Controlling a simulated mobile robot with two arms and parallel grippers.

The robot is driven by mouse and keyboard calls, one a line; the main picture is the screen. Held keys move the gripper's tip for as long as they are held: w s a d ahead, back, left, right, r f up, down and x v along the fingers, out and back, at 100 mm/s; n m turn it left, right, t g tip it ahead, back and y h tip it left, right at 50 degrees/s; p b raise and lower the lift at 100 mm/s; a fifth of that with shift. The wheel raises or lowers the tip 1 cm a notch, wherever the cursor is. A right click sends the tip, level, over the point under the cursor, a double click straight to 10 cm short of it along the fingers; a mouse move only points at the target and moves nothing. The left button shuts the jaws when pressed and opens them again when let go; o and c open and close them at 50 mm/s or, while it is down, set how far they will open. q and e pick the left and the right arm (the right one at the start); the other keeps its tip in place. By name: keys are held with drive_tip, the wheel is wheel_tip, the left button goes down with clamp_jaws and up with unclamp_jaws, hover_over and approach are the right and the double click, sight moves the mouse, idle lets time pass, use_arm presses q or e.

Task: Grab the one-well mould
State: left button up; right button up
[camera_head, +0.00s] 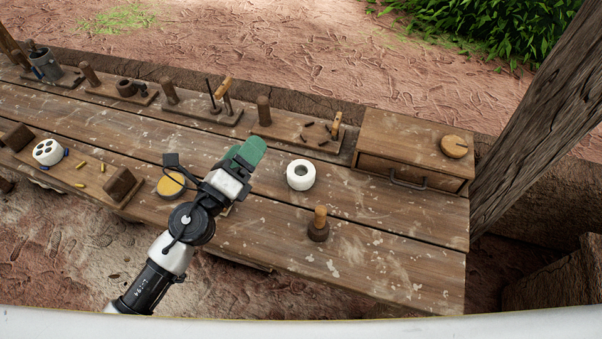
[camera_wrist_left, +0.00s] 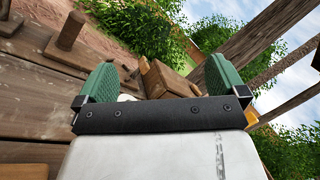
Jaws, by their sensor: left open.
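The one-well mould (camera_head: 301,174) is a short white cylinder with a single round hole, standing on the wooden table right of my left gripper. My left gripper (camera_head: 250,150) has green finger pads and is open and empty, above the table and apart from the mould. In the left wrist view the open pads (camera_wrist_left: 160,70) stand wide apart. A small white patch (camera_wrist_left: 126,97) shows low between them, probably the mould, mostly hidden by the gripper's body. My right gripper is in neither view.
A dark stamp with a wooden handle (camera_head: 319,224) stands in front of the mould. A drawer box (camera_head: 415,150) is at the right end. Several tool trays line the back edge. A white several-well mould (camera_head: 47,152) is far left. A yellow-topped item (camera_head: 171,184) lies beside my arm.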

use_arm(q)
drive_tip(key=d+f+m+g+h, duration=0.25)
drive_tip(key=f+m+g, duration=0.4)
drive_tip(key=m, duration=0.45)
drive_tip(key=m+g+y, duration=0.2)
drive_tip(key=m+g, duration=0.1)
drive_tip(key=m, duration=0.1)
approach(297, 172)
drive_tip(key=shift+w, duration=0.35)
drive_tip(key=x, duration=0.4)
drive_tip(key=shift+w+d+f, duration=0.15)
drive_tip(key=shift+d+f, duration=0.1)
drive_tip(key=shift+s+x, duration=0.1)
drive_tip(key=shift+x, duration=1.4)
drive_tip(key=shift+s+x, duration=0.15)
drive_tip(key=shift+x, duration=1.35)
drive_tip(key=shift+d, duration=0.1)
drive_tip(key=c, duration=1.1)
